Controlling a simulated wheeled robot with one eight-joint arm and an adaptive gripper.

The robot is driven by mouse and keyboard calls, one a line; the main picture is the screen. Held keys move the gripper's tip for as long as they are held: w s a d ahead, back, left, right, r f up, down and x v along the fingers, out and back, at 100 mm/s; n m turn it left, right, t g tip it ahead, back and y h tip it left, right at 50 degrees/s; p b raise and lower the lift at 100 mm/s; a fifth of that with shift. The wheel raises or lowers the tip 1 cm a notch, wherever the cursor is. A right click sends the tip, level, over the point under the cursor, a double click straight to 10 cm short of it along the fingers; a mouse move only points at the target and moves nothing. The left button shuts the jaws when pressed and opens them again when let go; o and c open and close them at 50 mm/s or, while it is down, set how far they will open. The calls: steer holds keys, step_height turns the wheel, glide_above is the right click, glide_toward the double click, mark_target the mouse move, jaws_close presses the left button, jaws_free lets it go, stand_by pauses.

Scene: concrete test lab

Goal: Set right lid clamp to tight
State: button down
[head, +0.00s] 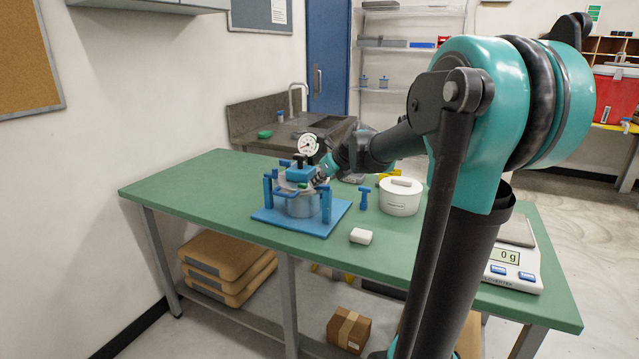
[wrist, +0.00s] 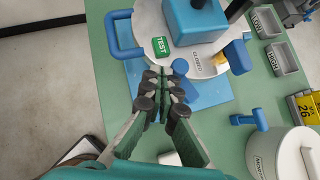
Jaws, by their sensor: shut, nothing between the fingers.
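The lidded vessel (head: 300,205) stands on a blue base plate (head: 335,217) with blue upright posts around it and a dial gauge (head: 308,144) above. In the wrist view its pale lid (wrist: 150,22) bears a blue block, a green TEST label and a CLOSED marking. Contact and the clamps' settings cannot be told.
A blue T-shaped piece (head: 364,198), a white lidded pot (head: 401,197) and a white block (head: 361,236) stand right of the vessel on the green table (head: 205,190). A scale (head: 513,262) is at the right end. The table's left part is clear.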

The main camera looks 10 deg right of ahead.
steer(key=shift+w+a, duration=0.3)
steer(key=shift+w, duration=0.15)
stand_by(1.5)
